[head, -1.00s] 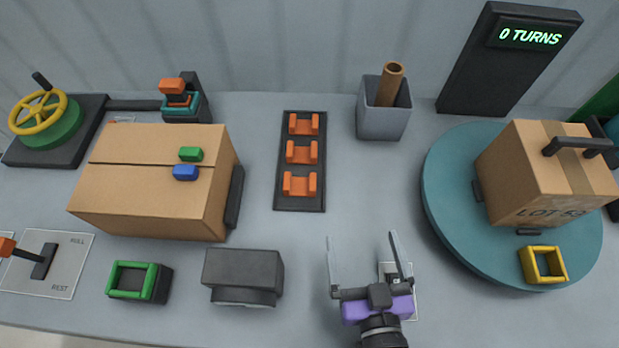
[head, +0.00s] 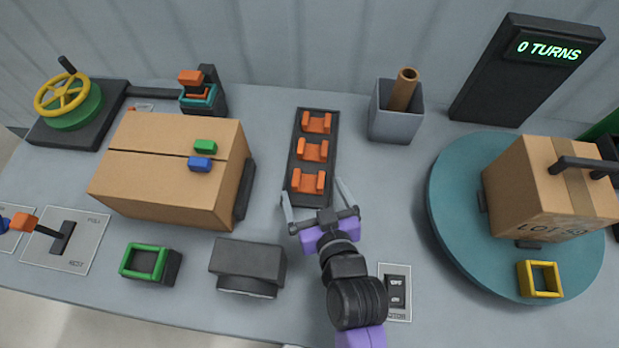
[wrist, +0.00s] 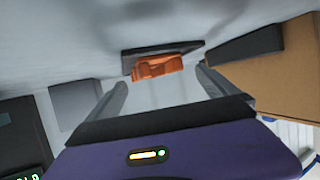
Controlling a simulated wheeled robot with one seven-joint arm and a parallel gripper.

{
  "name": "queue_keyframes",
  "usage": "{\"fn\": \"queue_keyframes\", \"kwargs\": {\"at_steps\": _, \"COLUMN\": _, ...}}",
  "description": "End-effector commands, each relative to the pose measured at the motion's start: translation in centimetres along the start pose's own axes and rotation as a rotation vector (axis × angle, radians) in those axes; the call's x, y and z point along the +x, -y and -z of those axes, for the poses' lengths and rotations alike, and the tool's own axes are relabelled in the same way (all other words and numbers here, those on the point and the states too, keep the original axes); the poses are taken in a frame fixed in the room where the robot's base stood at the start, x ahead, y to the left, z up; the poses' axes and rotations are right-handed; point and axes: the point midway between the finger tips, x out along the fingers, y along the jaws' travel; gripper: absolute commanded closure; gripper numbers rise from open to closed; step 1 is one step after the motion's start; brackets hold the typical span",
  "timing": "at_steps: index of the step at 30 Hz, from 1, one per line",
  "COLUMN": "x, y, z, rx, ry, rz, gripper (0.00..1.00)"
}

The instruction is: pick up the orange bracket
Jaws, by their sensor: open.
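Three orange brackets stand in a row on a dark rack (head: 292,195): the far one (head: 316,122), the middle one (head: 312,150) and the near one (head: 308,182). My gripper (head: 315,195) is open and empty at the near end of the rack, its fingers spread to either side of it. In the wrist view an orange bracket (wrist: 158,68) shows beyond and between the open fingers, apart from them. The brackets behind it are not clearly separate there.
A cardboard box (head: 150,190) stands left of the rack, with green and blue blocks on top. A grey bin (head: 395,125) holding a brown tube is behind right. A teal turntable (head: 450,220) carries another box at right. A dark block (head: 247,262) sits front left.

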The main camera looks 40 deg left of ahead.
Motion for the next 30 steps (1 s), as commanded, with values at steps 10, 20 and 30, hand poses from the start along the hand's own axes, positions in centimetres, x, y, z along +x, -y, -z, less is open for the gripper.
{"fn": "queue_keyframes", "kwargs": {"at_steps": 10, "x": 4.1, "y": 0.0, "z": 0.2, "rx": 0.001, "ry": 0.001, "rz": -0.001, "gripper": 0.02}}
{"fn": "queue_keyframes", "kwargs": {"at_steps": 20, "x": 5.3, "y": 0.0, "z": 0.1, "rx": 0.0, "ry": 0.0, "rz": -0.002, "gripper": 0.02}}
{"fn": "queue_keyframes", "kwargs": {"at_steps": 30, "x": 5.3, "y": -0.1, "z": 0.1, "rx": 0.001, "ry": 0.0, "rz": -0.002, "gripper": 0.53}}
